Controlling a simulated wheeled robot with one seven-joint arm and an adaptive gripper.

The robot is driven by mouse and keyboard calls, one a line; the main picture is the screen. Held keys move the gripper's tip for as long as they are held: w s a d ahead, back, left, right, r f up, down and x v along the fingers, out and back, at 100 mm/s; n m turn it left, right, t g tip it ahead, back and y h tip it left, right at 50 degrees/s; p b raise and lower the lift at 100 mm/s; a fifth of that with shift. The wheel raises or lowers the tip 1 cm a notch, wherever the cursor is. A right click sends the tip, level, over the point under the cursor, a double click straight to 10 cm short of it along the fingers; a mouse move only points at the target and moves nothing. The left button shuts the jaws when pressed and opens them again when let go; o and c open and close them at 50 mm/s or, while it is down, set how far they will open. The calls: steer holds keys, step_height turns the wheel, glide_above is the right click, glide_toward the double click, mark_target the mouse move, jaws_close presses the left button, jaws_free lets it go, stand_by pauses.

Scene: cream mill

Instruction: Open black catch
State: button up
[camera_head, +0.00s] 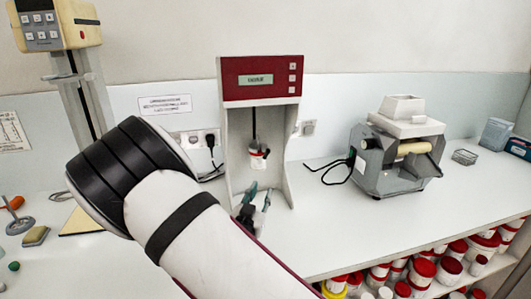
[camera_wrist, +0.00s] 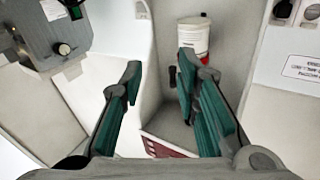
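My gripper (camera_wrist: 160,68) is open, with two green-padded fingers apart and nothing between them in the wrist view. In the head view my gripper (camera_head: 258,195) is at the lower front of the red-topped machine (camera_head: 262,78), below a small white cup (camera_head: 257,162) with a red band. The cup (camera_wrist: 193,40) also shows in the wrist view, behind the right fingertip, which overlaps it. A small dark piece (camera_wrist: 172,77) shows beside that fingertip; I cannot tell whether it is the black catch or the machine's shaft.
A grey mill (camera_head: 395,150) stands on the white counter to the right, with a black cable beside it. A yellowish instrument (camera_head: 55,25) on a post stands at the left. Several red-lidded jars (camera_head: 422,272) sit under the counter. Machine side walls flank my gripper.

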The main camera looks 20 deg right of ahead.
mark_target(265, 155)
steer(key=w+d+r+t, duration=0.1)
steer(key=w+r, duration=0.1)
steer(key=w, duration=0.1)
steer(key=w+d+r+n+t+h+p, duration=0.1)
steer(key=w+r, duration=0.2)
steer(key=w+d+r+t, duration=0.1)
steer(key=w+r, duration=0.1)
steer(key=w, duration=0.1)
steer(key=shift+w+d+r+n+t+p, duration=0.1)
steer(key=shift+d+r+n+t+p, duration=0.05)
steer(key=shift+d+n+t+p, duration=0.2)
steer(key=shift+c, duration=0.5)
jaws_close()
